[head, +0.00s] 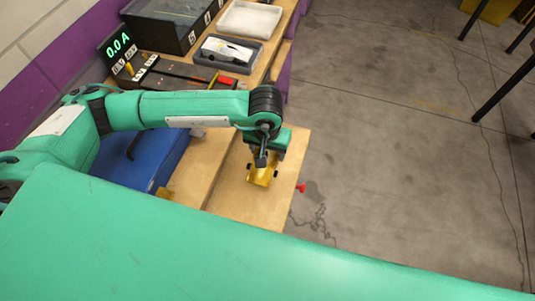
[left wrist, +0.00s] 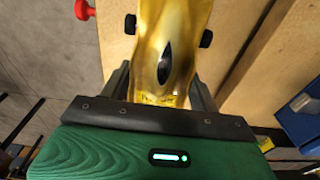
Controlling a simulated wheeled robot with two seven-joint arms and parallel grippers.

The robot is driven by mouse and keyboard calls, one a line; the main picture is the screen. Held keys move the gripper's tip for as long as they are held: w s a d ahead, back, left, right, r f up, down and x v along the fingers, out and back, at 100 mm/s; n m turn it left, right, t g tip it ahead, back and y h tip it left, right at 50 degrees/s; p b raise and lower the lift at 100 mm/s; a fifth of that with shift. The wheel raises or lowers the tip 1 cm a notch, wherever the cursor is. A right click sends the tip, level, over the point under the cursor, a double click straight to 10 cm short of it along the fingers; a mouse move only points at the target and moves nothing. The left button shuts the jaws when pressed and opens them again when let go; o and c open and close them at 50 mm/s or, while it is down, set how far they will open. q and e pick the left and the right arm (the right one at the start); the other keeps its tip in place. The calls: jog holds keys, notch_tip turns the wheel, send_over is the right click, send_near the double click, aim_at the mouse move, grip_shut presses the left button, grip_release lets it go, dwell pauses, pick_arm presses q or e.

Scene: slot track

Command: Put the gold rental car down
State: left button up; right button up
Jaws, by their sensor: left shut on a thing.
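The gold rental car (head: 262,177) is at the wooden table top (head: 232,200), under my left gripper (head: 264,163). In the left wrist view the shiny gold car (left wrist: 172,45) fills the space between the two fingers of my left gripper (left wrist: 160,85). The gripper is shut on the car's body. Black wheels stick out at both sides, and a dark oval marking shows on top. I cannot tell whether the wheels touch the wood. My right gripper is not in view.
A red knob (head: 301,188) sticks out at the table's right edge. A blue case (head: 140,158) lies to the left. A grey tray with a white car (head: 227,50), a white tray (head: 250,19) and a black box (head: 172,22) stand farther back.

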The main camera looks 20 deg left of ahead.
aim_at(268, 158)
pick_arm(q)
notch_tip(268, 158, down, 4)
jog(key=shift+r+p, duration=0.15)
jog(key=shift+p, duration=0.3)
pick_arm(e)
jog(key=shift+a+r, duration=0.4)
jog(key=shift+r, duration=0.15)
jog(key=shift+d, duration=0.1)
pick_arm(q)
jog(key=shift+f+b, duration=0.2)
jog(key=shift+b, duration=0.15)
jog(key=o, duration=1.1)
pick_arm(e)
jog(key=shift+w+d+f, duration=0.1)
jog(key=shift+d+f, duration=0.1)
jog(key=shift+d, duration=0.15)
pick_arm(q)
jog(key=shift+r, duration=0.1)
